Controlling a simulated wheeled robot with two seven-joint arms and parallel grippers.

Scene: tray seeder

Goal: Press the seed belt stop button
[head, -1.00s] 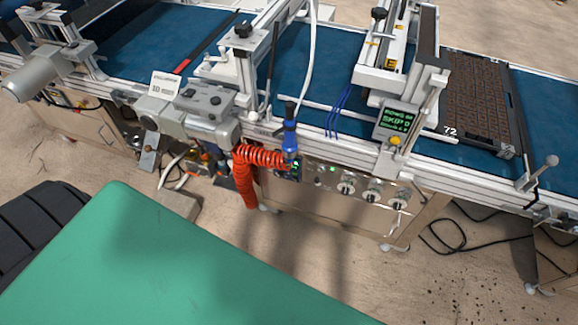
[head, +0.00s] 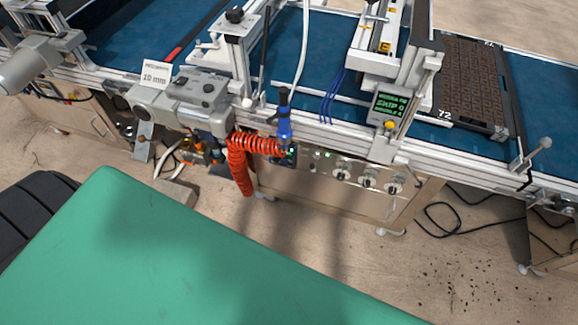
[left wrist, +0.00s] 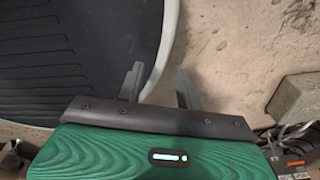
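The tray seeder's front control panel (head: 330,172) shows in the head view below the blue belt. It carries several dark knobs (head: 368,181) and a small green-lit button (head: 328,155). Another green light (head: 291,150) sits beside the red coiled hose, which partly covers that end. A yellow button (head: 388,125) sits under a small green-text display (head: 389,105). I cannot tell which one is the seed belt stop button. My left gripper (left wrist: 160,70) is open and empty in the left wrist view, above the floor. My right gripper is not in view.
The red coiled hose (head: 240,165) hangs at the panel's left, below a blue fitting (head: 284,122). A dark seed tray (head: 470,85) lies on the belt at the right. Black cables (head: 450,215) lie on the floor. A grey block (left wrist: 297,98) is near the gripper's right.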

